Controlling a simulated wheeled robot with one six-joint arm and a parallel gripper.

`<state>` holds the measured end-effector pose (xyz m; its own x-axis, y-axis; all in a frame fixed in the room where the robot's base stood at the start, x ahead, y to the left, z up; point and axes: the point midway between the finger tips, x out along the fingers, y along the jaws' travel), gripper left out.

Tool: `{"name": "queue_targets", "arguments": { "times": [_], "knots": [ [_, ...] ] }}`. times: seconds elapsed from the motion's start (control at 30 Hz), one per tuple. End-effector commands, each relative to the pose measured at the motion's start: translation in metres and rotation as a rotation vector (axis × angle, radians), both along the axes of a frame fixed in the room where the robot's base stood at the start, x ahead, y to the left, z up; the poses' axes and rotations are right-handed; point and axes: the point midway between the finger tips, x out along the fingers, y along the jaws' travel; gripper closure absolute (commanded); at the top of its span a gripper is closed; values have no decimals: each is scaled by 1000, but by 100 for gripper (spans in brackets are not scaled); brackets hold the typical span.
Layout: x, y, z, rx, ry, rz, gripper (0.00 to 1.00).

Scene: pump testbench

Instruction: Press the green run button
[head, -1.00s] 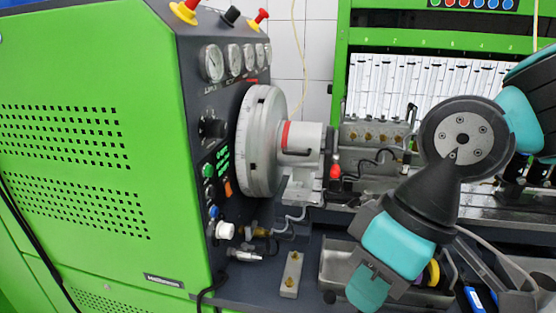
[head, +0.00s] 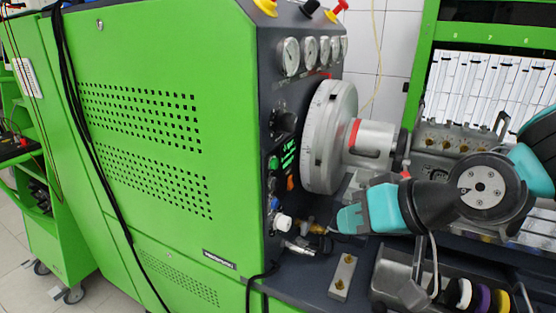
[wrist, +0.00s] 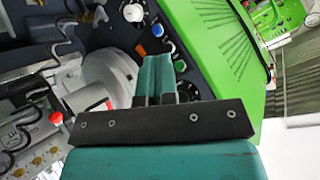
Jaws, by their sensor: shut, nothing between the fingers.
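The green run button (head: 273,162) is a small round button on the dark side panel of the green test machine, with a blue button (head: 272,183) below it. My gripper (head: 346,219) is shut and empty. It points left toward the panel, lower than the green button and to its right in the picture, with a visible gap. In the wrist view the teal fingers (wrist: 155,78) are together in front of the panel.
A white knob (head: 283,222) and brass fittings stick out low on the panel. A large grey flywheel disc (head: 325,135) stands right of the buttons, above my gripper. A metal block (head: 343,277) lies on the bench. Gauges (head: 290,57) sit above.

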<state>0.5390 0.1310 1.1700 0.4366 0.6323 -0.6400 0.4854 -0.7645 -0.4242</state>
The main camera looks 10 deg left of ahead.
Motion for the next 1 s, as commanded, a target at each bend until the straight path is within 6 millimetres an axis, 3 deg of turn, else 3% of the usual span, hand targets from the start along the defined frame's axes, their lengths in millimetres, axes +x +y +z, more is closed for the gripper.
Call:
{"name": "queue_targets", "arguments": {
  "times": [0.1,0.2,0.33,0.6,1.0],
  "knots": [
    [45,19,-1,150,-128,-123,100],
    [76,26,0,276,-250,-232,100],
    [102,26,0,414,-398,-357,100],
    [118,13,0,572,-587,-502,100],
    [118,11,0,593,-612,-519,100]
  ]
}}
